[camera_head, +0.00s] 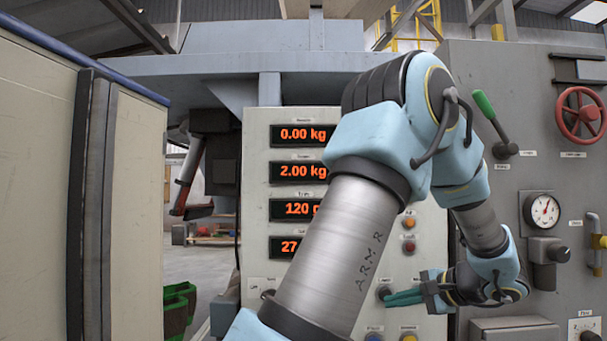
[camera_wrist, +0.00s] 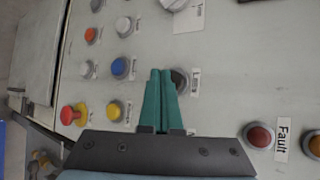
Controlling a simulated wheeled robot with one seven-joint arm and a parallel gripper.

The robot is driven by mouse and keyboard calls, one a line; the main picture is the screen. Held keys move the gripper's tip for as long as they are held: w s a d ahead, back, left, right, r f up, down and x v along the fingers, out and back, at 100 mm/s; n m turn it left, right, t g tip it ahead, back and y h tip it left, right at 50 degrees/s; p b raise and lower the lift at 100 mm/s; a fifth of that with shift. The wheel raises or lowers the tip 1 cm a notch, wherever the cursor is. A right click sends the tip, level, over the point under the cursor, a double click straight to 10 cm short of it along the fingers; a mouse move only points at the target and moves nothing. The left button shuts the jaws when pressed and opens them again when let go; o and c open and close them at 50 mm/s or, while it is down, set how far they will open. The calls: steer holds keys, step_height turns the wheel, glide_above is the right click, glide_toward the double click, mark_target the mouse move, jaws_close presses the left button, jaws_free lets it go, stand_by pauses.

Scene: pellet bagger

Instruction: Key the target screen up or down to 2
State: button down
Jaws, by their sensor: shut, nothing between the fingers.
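Several orange-digit screens are stacked on the grey panel in the head view. The top screen (camera_head: 303,134) reads 0.00 kg and the second screen (camera_head: 298,171) reads 2.00 kg. Their small labels are too blurred to read surely. My gripper (camera_head: 389,299) is shut and empty, its green fingers pointing left at the panel by a black button (camera_head: 384,291). In the wrist view the fingertips (camera_wrist: 160,73) lie right beside the black button (camera_wrist: 181,79), whose label seems to read Less. I cannot tell whether they touch it. My arm hides part of the panel.
Lower screens (camera_head: 299,209) are partly covered by my arm. The wrist view also shows a blue button (camera_wrist: 123,67), a yellow button (camera_wrist: 115,110), a red mushroom button (camera_wrist: 73,115) and a red Fault lamp (camera_wrist: 259,136). A grey cabinet with a gauge (camera_head: 542,210) stands right.

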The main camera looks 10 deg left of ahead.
steer(key=s+b, duration=0.1)
steer(key=s, duration=0.5)
steer(key=shift+d, duration=0.35)
stand_by(0.3)
steer(key=s+a+f+n+g+h, duration=0.3)
steer(key=s+a+f+n+h, duration=0.2)
steer(key=a+f, duration=0.2)
steer(key=s+a+f+n+g+h, duration=0.4)
steer(key=s+a+f+n, duration=0.2)
steer(key=a, duration=0.5)
steer(key=shift+f+h, duration=0.4)
steer(key=shift+f, duration=0.15)
